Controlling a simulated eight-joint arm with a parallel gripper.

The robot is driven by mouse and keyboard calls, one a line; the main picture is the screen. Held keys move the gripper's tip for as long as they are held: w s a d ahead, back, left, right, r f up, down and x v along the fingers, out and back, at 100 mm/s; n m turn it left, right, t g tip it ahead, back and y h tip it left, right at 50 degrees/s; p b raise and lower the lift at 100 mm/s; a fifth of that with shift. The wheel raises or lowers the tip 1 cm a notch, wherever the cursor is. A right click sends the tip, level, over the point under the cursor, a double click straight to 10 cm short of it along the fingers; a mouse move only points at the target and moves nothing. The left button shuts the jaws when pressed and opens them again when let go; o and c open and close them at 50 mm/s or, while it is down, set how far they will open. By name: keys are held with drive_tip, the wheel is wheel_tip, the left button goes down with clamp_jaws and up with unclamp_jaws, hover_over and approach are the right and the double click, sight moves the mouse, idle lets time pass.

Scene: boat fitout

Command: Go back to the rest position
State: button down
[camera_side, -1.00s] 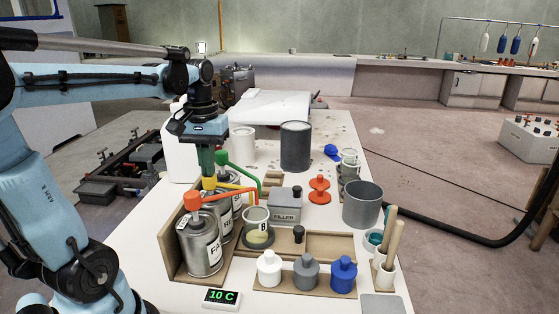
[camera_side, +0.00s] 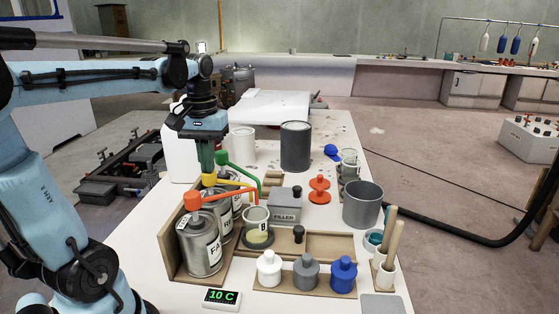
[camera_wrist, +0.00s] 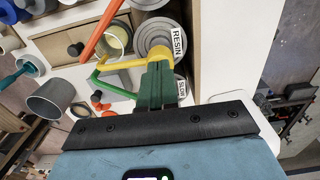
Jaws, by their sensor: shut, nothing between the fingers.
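My gripper (camera_side: 207,171) points down, its green fingers shut and empty. The fingertips are just above the yellow pump head (camera_side: 208,180) in the side view; I cannot tell whether they touch it. In the wrist view the closed fingers (camera_wrist: 160,66) overlap the yellow pump (camera_wrist: 126,63), which sits on the can labelled RESIN (camera_wrist: 157,37). A red-orange pump (camera_side: 194,200) tops the front can (camera_side: 202,243), and a green pump (camera_side: 222,158) stands behind.
A cup marked B (camera_side: 256,219) stands on a dark round base beneath the pump spouts. A FILLER box (camera_side: 285,206), a large dark grey can (camera_side: 296,147), a grey bucket (camera_side: 362,205) and capped bottles (camera_side: 306,271) crowd the table to the right.

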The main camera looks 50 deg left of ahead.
drive_tip(key=shift+r, duration=1)
drive_tip(key=shift+r, duration=0.1)
drive_tip(key=shift+r, duration=1.45)
drive_tip(key=w+d+f+m+t, duration=0.1)
drive_tip(key=d+f+m+t, duration=0.6)
drive_tip(key=d, duration=0.9)
wheel_tip(320, 180, down, 4)
drive_tip(key=shift+w+r+m, duration=0.15)
drive_tip(key=shift+w+m, duration=0.2)
drive_tip(key=shift+m, duration=0.65)
